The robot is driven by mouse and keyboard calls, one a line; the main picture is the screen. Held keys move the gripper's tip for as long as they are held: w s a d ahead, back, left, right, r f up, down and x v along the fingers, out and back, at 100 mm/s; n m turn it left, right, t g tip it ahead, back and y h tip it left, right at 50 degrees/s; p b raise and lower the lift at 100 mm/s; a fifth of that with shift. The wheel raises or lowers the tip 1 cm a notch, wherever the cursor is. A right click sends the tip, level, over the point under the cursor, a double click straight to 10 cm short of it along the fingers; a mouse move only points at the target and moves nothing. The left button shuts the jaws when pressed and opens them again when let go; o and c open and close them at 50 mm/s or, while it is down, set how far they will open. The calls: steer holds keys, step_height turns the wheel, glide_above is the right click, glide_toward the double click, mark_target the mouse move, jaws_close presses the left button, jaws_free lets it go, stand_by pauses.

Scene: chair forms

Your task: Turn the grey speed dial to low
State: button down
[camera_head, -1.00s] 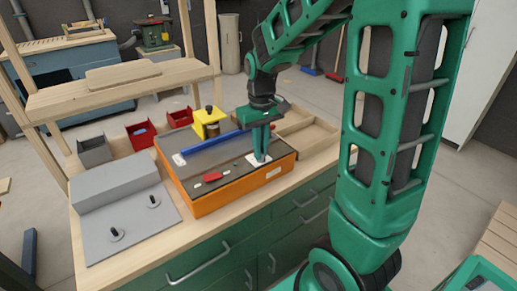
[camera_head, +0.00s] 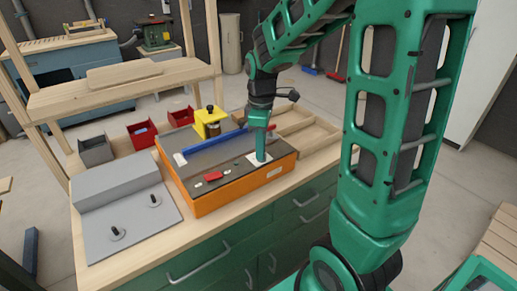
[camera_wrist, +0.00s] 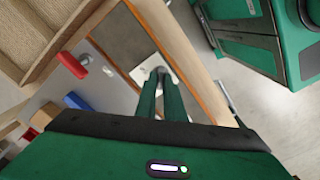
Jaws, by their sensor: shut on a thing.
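The orange machine (camera_head: 240,187) with a dark grey top sits on the wooden workbench. A white plate (camera_head: 252,158) lies on its top near the right end and also shows in the wrist view (camera_wrist: 143,71). My gripper (camera_head: 261,158) points down onto this plate, with its green fingers close together. In the wrist view my gripper (camera_wrist: 161,74) has its fingertips at the grey speed dial on the plate. The fingers cover nearly all of the dial, so its pointer and any markings cannot be read.
A blue bar (camera_head: 212,141), a red switch (camera_head: 213,176) and a yellow block (camera_head: 207,122) are on the machine. A grey panel with two black knobs (camera_head: 116,234) stands left. Red bins (camera_head: 142,133) and a wooden tray (camera_head: 305,130) are behind.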

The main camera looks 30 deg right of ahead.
steer(key=shift+w+d+r+n, duration=0.1)
steer(key=shift+n, duration=0.5)
steer(key=c, duration=1.9)
jaws_free()
steer(key=shift+o, duration=0.2)
step_height(320, 180, up, 11)
steer(key=shift+f, duration=0.2)
steer(key=s+d+f+m, duration=0.2)
steer(key=s+f+m, duration=0.1)
steer(key=s+m, duration=0.5)
steer(key=s+d+f+m, duration=0.3)
steer(key=s+m, duration=0.6)
steer(key=s, duration=0.6)
steer(key=shift+s+f, duration=0.2)
steer(key=shift+s, duration=0.1)
